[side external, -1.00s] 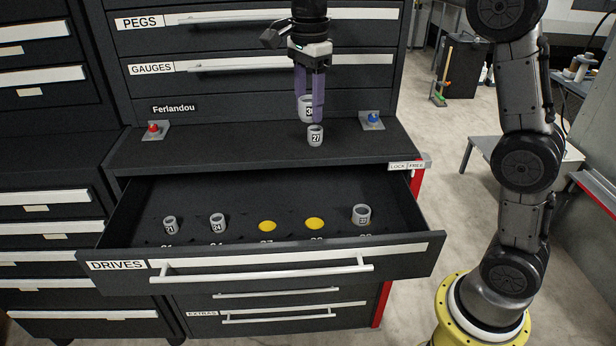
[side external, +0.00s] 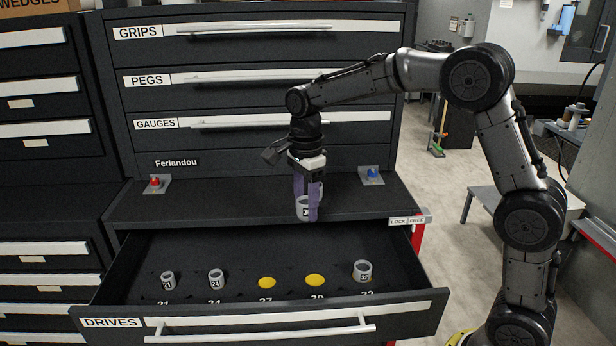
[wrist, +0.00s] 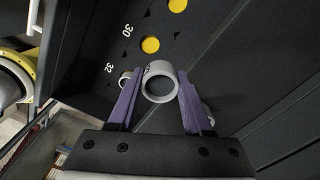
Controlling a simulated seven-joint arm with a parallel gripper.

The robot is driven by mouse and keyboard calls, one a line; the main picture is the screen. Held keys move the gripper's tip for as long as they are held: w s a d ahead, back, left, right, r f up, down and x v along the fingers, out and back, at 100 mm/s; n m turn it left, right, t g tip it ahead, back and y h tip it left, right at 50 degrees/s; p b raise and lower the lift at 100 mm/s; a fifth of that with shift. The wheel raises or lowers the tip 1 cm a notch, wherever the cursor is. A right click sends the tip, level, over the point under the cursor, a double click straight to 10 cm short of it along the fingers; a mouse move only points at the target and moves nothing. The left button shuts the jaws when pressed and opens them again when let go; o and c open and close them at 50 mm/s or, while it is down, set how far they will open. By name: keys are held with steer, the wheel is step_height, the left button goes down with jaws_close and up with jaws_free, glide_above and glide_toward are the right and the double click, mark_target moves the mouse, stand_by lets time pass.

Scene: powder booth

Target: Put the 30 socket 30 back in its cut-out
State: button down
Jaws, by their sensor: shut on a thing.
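My gripper (side external: 306,214) is shut on the grey socket marked 30 (side external: 303,208), a ring held upright over the front of the cabinet ledge, behind the open drawer's floor. The wrist view shows the socket (wrist: 159,84) between the purple fingers (wrist: 153,103). The 30 cut-out (side external: 315,280) is an empty yellow disc in the drawer, between the 27 cut-out and socket 32. It also shows in the wrist view (wrist: 150,45), just beyond the held socket.
Sockets 21 (side external: 168,280), 24 (side external: 216,279) and 32 (side external: 363,271) stand in the DRIVES drawer (side external: 400,309). The 27 cut-out (side external: 267,283) is also empty yellow. Socket 27 is mostly hidden behind my gripper. Red (side external: 155,182) and blue (side external: 372,174) knobs flank the ledge.

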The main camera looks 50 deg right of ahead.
steer(key=shift+m, duration=0.3)
steer(key=shift+s+f, duration=0.45)
steer(key=shift+f, duration=2.1)
steer(key=shift+s+f, duration=0.45)
steer(key=shift+f, duration=2.1)
steer(key=shift+s+f, duration=0.45)
steer(key=shift+f, duration=2.1)
steer(key=shift+f, duration=1.15)
